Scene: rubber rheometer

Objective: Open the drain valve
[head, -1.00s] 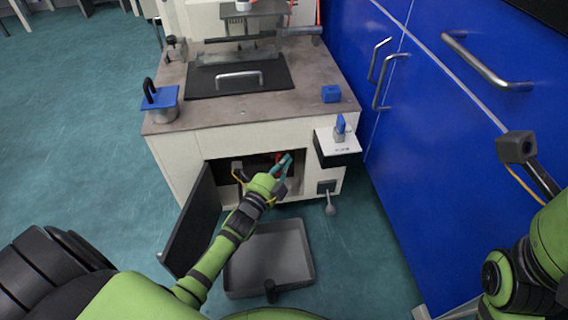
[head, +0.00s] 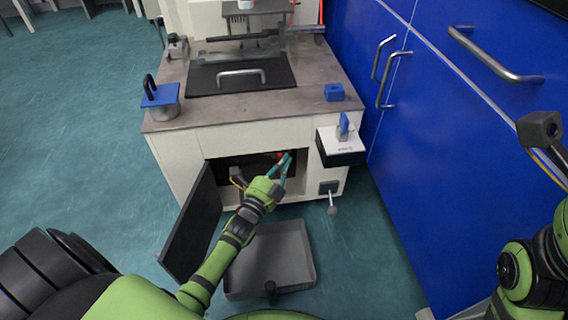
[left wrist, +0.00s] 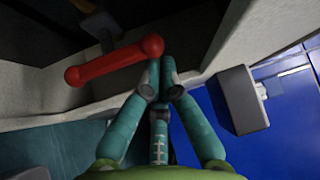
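The red valve handle (left wrist: 115,60) is a bar with rounded ends inside the open lower compartment of the machine. In the head view only a small red bit of it (head: 281,155) shows behind my fingers. My left gripper (head: 288,156) reaches into the compartment opening. In the left wrist view its teal fingers (left wrist: 160,65) are drawn together, tips right beside the handle's right end. Whether they touch it I cannot tell. The handle does not appear to lie between the fingers. My right gripper is out of view; only part of that arm shows.
The black compartment door (head: 190,222) hangs open on the left. A grey tray (head: 306,250) lies on the floor below the opening. A lever (head: 332,203) sticks out right of the opening, under a white-topped box (head: 340,150). Blue cabinets (head: 440,150) stand on the right.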

